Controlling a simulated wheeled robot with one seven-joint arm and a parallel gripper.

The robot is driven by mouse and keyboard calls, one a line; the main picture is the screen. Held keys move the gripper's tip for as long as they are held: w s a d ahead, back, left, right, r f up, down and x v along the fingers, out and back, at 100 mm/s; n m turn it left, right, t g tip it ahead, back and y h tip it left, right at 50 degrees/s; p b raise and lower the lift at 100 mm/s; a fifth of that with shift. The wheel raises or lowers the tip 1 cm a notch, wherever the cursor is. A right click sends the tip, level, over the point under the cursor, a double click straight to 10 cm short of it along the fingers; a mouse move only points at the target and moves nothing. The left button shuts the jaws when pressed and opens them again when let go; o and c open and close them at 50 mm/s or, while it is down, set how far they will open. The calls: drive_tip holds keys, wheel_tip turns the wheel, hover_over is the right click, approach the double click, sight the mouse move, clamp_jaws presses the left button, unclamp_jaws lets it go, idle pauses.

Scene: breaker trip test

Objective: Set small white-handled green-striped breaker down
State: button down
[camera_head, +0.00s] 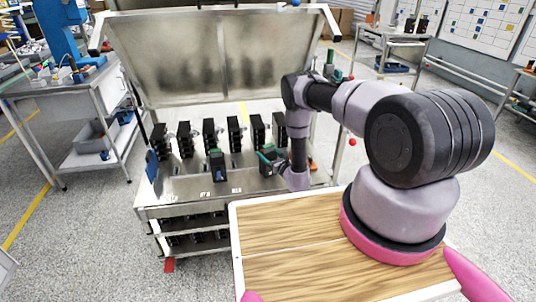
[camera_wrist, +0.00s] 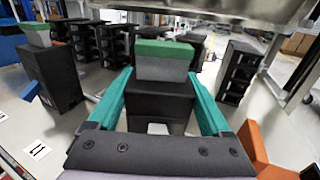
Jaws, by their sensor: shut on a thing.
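My gripper (camera_head: 271,161) is over the right part of the steel bench (camera_head: 190,190). In the wrist view its two teal fingers (camera_wrist: 162,85) are shut on a black breaker (camera_wrist: 160,103) with a pale grey-white handle and a green stripe on top. The breaker looks upright; its lower part is hidden by my gripper, and I cannot tell whether it touches the bench. A second black breaker with a green-topped handle (camera_head: 217,164) stands on the bench to the left, and it also shows in the wrist view (camera_wrist: 53,76).
Several black breaker blocks (camera_head: 209,133) stand in a row behind, below a raised steel panel (camera_head: 180,60). Printed labels (camera_head: 205,193) mark the bench front. An orange object (camera_wrist: 268,152) lies close to the right of my gripper. A blue object (camera_head: 151,168) is at the left end.

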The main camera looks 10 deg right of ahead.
drive_tip(key=shift+c, duration=0.8)
unclamp_jaws()
drive_tip(key=shift+f, duration=0.1)
drive_tip(key=shift+o, duration=0.8)
